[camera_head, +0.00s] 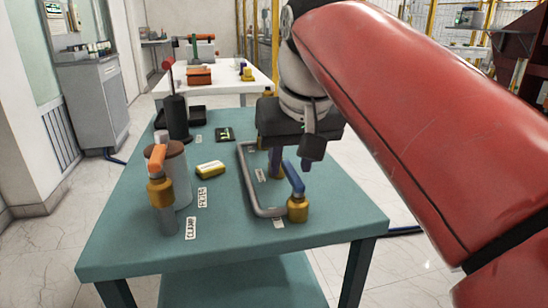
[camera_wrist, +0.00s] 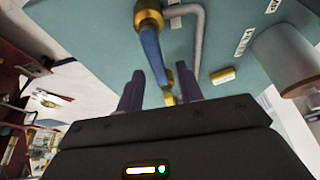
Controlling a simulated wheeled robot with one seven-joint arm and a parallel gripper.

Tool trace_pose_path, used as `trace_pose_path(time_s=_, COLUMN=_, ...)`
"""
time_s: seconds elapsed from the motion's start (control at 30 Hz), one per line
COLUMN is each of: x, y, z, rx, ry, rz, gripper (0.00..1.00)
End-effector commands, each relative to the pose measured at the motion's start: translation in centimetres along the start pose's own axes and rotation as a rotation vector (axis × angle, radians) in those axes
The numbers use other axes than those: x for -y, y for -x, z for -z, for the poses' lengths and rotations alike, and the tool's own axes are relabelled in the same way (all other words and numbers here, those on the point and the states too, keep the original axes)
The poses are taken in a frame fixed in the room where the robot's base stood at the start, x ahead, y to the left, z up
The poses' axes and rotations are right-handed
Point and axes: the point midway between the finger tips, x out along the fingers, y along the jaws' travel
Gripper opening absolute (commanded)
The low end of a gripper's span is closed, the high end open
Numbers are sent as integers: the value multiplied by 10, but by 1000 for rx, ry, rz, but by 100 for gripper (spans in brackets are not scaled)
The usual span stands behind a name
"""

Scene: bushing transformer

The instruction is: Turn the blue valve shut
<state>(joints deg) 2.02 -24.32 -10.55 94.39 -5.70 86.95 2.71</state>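The blue valve has a blue lever (camera_head: 293,178) on a brass body (camera_head: 297,210) at the front right of the teal table, by the end of a grey pipe. The lever slants up and left from the body. In the wrist view the blue lever (camera_wrist: 152,52) runs from its brass body (camera_wrist: 148,18) toward the space between my fingers. My gripper (camera_head: 308,148) is just above and behind the lever, pointing down. Its two dark fingers (camera_wrist: 158,82) are apart, with nothing visibly clamped. I cannot tell whether they touch the lever.
A second brass fitting (camera_head: 275,172) stands behind the valve, partly hidden. The grey pipe (camera_head: 247,185) loops along the table (camera_head: 225,230). An orange-handled valve (camera_head: 160,188), a grey cylinder (camera_head: 182,175) and a yellow block (camera_head: 210,168) stand to the left.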

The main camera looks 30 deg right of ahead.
Motion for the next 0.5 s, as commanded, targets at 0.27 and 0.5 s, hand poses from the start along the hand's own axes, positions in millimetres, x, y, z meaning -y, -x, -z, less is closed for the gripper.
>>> trace_pose_path(time_s=0.27, x=0, y=3, z=0, rx=0, ry=-1, rz=0, gripper=36)
trace_pose_path(time_s=0.5, x=0, y=39, z=2, rx=-3, ry=-1, rz=0, gripper=36)
